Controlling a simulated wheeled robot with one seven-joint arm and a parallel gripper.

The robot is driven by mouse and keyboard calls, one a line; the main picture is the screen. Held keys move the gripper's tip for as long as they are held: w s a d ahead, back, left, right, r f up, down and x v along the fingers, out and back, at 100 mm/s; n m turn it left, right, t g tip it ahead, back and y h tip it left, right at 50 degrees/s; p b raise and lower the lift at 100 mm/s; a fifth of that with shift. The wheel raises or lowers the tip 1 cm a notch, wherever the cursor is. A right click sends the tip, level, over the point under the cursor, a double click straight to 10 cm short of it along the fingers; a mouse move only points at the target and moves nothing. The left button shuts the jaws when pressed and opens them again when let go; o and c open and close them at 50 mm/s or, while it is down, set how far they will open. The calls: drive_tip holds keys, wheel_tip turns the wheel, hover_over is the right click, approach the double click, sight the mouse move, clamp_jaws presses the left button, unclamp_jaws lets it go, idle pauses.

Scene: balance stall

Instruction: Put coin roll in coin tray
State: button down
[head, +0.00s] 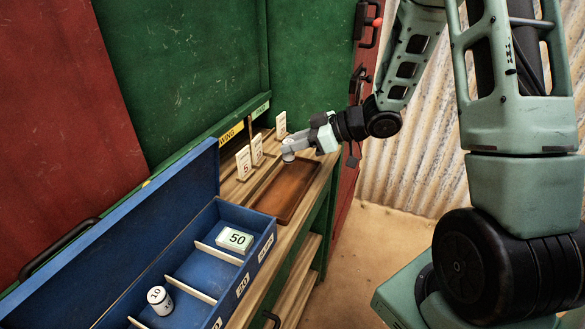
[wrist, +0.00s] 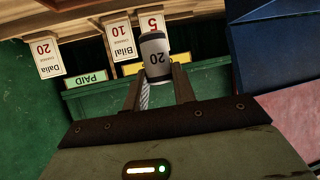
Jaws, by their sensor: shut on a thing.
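A white coin roll marked 20 (wrist: 155,57) with a dark grey end is between my gripper's fingers (wrist: 158,84) in the wrist view. In the head view my gripper (head: 298,146) is shut on this roll (head: 288,152), above the back end of a shallow brown tray (head: 285,192) on the wooden counter. Whether the roll touches anything below is unclear. An open blue box (head: 262,224) with divided, labelled compartments stands in front of it. A white roll marked 10 (head: 160,301) and a white and green block marked 50 (head: 235,240) lie in separate compartments.
Upright number cards, including a 5 (head: 243,163), stand left of the brown tray near my gripper. The blue box's raised lid (head: 130,235) forms a wall at left. Green panels (head: 185,75) close off the back. The brown tray is empty.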

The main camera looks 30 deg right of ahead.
wheel_tip(320, 180, down, 8)
drive_tip(key=shift+r, duration=0.1)
idle(0.4)
drive_tip(key=shift+f+b, duration=0.25)
drive_tip(key=shift+b, duration=0.1)
drive_tip(key=c, duration=1.1)
unclamp_jaws()
drive_tip(key=shift+c, duration=0.2)
drive_tip(key=shift+r, duration=0.1)
